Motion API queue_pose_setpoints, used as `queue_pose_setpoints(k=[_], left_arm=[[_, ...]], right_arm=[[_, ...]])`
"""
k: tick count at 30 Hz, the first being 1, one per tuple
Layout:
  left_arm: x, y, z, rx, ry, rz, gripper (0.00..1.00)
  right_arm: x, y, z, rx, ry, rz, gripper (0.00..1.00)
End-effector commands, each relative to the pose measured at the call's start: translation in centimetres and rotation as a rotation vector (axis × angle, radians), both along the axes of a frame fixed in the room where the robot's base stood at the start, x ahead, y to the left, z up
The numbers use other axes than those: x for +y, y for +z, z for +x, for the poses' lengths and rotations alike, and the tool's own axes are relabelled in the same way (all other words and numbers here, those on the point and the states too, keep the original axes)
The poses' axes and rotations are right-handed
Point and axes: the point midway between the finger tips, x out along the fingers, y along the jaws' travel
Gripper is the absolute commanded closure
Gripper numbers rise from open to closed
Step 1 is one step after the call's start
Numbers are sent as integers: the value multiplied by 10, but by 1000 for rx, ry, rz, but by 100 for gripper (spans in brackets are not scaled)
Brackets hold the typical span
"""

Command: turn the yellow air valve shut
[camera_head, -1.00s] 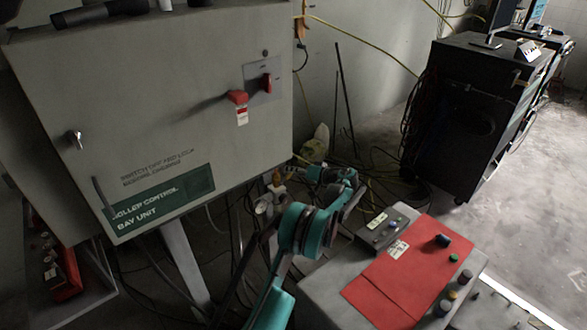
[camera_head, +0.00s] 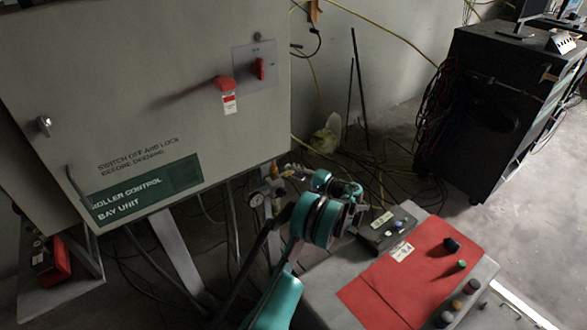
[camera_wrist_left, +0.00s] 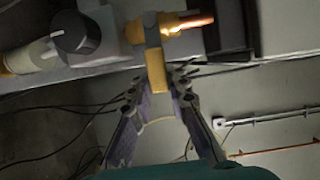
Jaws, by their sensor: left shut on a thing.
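The yellow air valve (camera_wrist_left: 154,62) shows large at the top of the left wrist view, with its handle pointing down between the fingers. A copper-coloured pipe end sticks out to its right. My left gripper (camera_wrist_left: 160,82) is shut on the valve's handle, one finger on each side. In the head view the valve (camera_head: 276,174) is a small yellow-orange spot below the control cabinet, beside a round gauge (camera_head: 257,198). My left gripper (camera_head: 296,171) reaches it from the right; its fingers are too small and dark to make out there. My right gripper is in neither view.
The grey control cabinet (camera_head: 150,90) with red switches hangs above and left of the valve. A red-topped console (camera_head: 400,275) stands close to the right of my left arm. Loose cables lie on the floor behind. A black cabinet (camera_head: 480,110) stands at right.

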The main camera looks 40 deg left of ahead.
Motion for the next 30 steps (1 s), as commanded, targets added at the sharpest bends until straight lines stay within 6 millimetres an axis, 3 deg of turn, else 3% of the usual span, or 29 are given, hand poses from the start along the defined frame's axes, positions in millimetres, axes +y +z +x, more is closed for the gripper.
queue_pose_setpoints(k=[1,19,20,22,30], left_arm=[[-2,-4,-6,12,19,-2,100],[-1,-8,-7,45,20,5,100],[-1,-8,-7,45,21,5,81],[-1,-8,-7,45,20,6,63],[-1,-6,-6,45,18,9,63]], right_arm=[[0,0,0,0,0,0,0],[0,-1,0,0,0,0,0],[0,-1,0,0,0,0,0],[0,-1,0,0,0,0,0],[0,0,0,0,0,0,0]])
